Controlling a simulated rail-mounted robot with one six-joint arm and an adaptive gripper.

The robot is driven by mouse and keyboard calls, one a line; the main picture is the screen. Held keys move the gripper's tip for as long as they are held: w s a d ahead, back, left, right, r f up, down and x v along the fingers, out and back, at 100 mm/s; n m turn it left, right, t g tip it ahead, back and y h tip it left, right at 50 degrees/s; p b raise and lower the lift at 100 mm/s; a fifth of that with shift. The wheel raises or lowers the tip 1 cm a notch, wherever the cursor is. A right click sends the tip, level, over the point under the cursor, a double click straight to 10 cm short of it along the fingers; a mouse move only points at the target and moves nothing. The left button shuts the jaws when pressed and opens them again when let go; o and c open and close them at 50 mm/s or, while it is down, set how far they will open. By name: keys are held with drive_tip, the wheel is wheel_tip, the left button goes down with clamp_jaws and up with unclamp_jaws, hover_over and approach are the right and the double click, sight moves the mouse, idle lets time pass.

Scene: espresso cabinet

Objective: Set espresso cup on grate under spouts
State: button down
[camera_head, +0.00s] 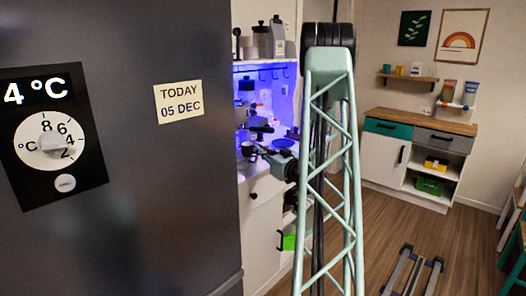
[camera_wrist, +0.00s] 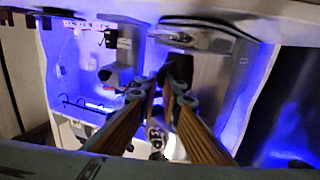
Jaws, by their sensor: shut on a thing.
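My gripper (camera_wrist: 166,92) reaches into the blue-lit cabinet, with its two long brown fingers closed in together. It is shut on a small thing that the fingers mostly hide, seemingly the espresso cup. A small pale, shiny shape (camera_wrist: 156,138) shows between the fingers, too blurred to name. The espresso machine, a dark and metallic form (camera_wrist: 203,75), stands behind the fingertips. In the head view my gripper (camera_head: 262,152) is small and partly lost among dark parts at the cabinet's worktop. The grate and spouts cannot be made out clearly.
The dark fridge (camera_head: 130,220) fills the left of the head view, close to the cabinet opening. A shelf with hooks and canisters (camera_head: 262,40) hangs above the worktop. A white sideboard (camera_head: 420,150) stands at the far right. The wooden floor between is largely open.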

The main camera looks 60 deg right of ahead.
sight(249, 149)
drive_tip(key=shift+w+a, duration=0.15)
drive_tip(key=shift+w, duration=1)
drive_tip(key=shift+w+a, duration=0.2)
drive_tip(key=shift+w, duration=1)
drive_tip(key=shift+w+a, duration=0.15)
drive_tip(key=shift+w, duration=1)
drive_tip(key=shift+f, duration=0.25)
drive_tip(key=c, duration=2.7)
unclamp_jaws()
drive_tip(key=shift+c, duration=0.2)
drive_tip(key=shift+s, duration=0.15)
drive_tip(key=v, duration=1.1)
drive_tip(key=shift+s+a, duration=0.2)
drive_tip(key=shift+s, duration=0.15)
drive_tip(key=shift+w+f, duration=0.1)
